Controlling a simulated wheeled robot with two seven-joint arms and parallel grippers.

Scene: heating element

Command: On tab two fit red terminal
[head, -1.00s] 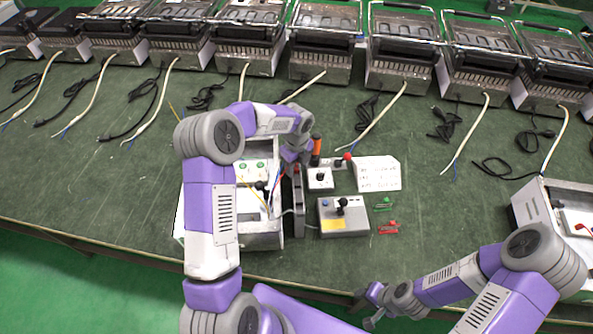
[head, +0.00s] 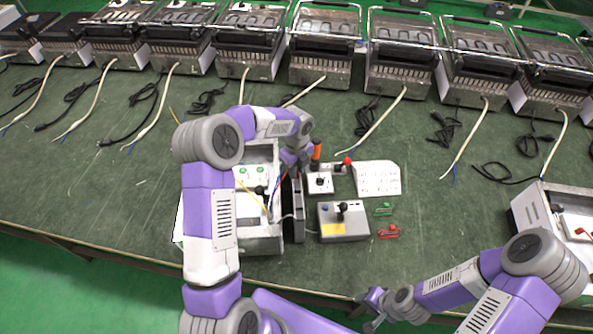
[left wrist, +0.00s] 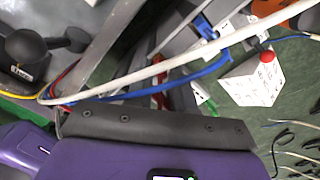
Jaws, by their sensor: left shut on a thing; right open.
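The opened heating unit (head: 262,243) stands upright left of centre, with yellow, red and blue wires at its right side. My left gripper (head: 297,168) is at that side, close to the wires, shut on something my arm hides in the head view. In the left wrist view, a blue wire (left wrist: 190,74) and a white cable (left wrist: 165,70) cross in front of the fingers. A bright blue piece (left wrist: 205,28) shows near the tips. I cannot make out the red terminal or tab two. My right gripper (head: 370,306) is open and empty at the front edge of the table.
A grey control box (head: 345,228), a small joystick box (head: 319,185) and a white card block (head: 378,180) stand right of the unit. Red (head: 388,232) and green (head: 383,210) clips lie beside them. Several heaters with loose cords line the back.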

